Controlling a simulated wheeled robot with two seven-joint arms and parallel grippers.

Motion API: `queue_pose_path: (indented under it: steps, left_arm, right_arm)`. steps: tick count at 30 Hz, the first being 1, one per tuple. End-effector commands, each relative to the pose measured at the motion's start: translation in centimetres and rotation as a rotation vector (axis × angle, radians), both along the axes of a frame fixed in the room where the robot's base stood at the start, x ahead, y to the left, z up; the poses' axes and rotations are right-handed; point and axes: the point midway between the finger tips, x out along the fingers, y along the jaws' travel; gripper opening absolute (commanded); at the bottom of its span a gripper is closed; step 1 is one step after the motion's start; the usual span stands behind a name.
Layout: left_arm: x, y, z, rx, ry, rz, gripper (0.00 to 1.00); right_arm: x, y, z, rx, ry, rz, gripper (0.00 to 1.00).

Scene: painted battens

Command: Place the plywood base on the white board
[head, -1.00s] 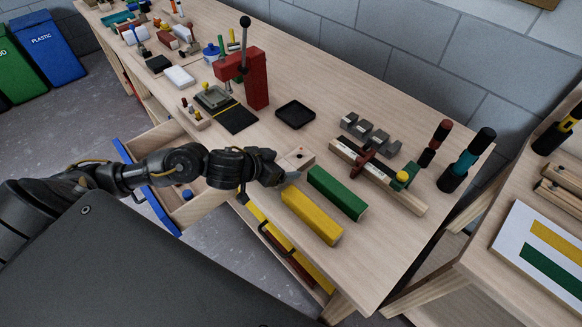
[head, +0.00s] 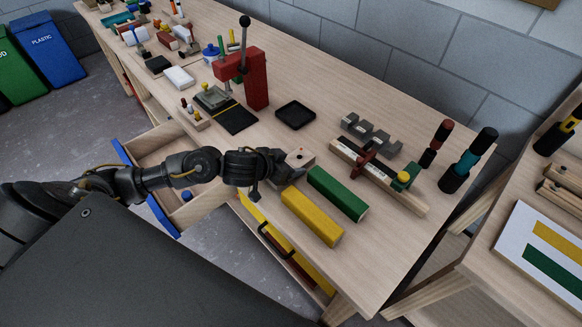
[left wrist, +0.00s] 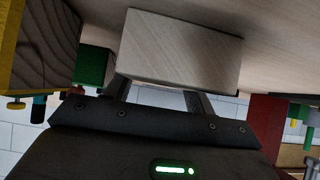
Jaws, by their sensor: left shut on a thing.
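In the left wrist view the block (left wrist: 182,48) fills the space ahead of the two fingers (left wrist: 160,92). I cannot tell whether its underside touches the bench. A white board (head: 510,232) with a yellow and a green stripe lies on the other bench at the right. My right gripper is out of view.
The yellow batten (head: 312,216) and green batten (head: 337,193) lie just right of the gripper. A clamp jig (head: 378,176), black tray (head: 295,114) and red press (head: 256,80) stand behind. A white slab (head: 179,77) lies farther left. An open drawer (head: 165,150) juts out below.

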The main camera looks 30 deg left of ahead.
Motion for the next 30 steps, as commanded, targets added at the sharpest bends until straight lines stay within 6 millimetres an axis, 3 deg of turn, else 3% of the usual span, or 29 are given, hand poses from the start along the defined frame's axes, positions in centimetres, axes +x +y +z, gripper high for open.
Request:
queue_pose_path:
  steps: [11,20,27,29,30]
  left_arm:
    - [0.0,0.0,0.6,-0.001,0.0,0.001,0.27]
    - [0.0,0.0,3.9,-0.002,0.001,0.002,0.27]
    - [-3.7,-1.8,8.8,-0.005,0.002,-0.001,0.27]
    - [-4.7,-2.3,10.1,-0.005,0.002,-0.001,0.27]
    - [-5.6,-2.8,9.8,-0.006,0.003,-0.002,0.27]
  right_arm:
    - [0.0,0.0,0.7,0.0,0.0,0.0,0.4]
    - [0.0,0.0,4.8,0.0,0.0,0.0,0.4]
    - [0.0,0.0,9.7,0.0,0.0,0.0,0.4]
    - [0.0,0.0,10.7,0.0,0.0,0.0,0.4]
    - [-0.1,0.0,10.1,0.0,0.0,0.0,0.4]
